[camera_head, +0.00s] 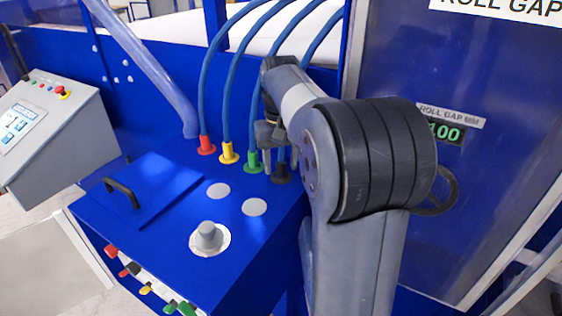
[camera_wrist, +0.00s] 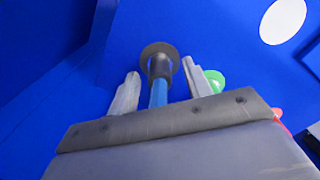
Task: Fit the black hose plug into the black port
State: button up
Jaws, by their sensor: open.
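The black hose plug (camera_wrist: 159,66) sits at the end of a blue hose (camera_wrist: 158,94) in the wrist view. It is lined up with the dark round flange of the black port (camera_wrist: 150,47) on the blue top. I cannot tell how deep it sits. In the head view, the black port (camera_head: 282,176) is rightmost in the row, and the plug is partly hidden by my arm. My gripper (camera_wrist: 160,70) is open, with one finger on each side of the plug and hose and visible gaps. It also shows beside the hose in the head view (camera_head: 275,150).
Red (camera_head: 206,145), yellow (camera_head: 228,152) and green (camera_head: 253,161) ports with blue hoses stand in a row to the left; the green one is close to my gripper. A grey knob (camera_head: 207,237) and a black-handled lid (camera_head: 135,193) are on the blue top.

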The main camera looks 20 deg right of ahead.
aim_at(281, 161)
notch_tip(281, 161, up, 11)
jog(key=shift+f, duration=0.2)
jog(key=shift+f, duration=0.1)
dwell(0.4)
notch_tip(281, 161, down, 11)
jog(key=shift+r, duration=0.65)
jog(key=shift+r+p, duration=0.15)
jog(key=shift+p, duration=0.15)
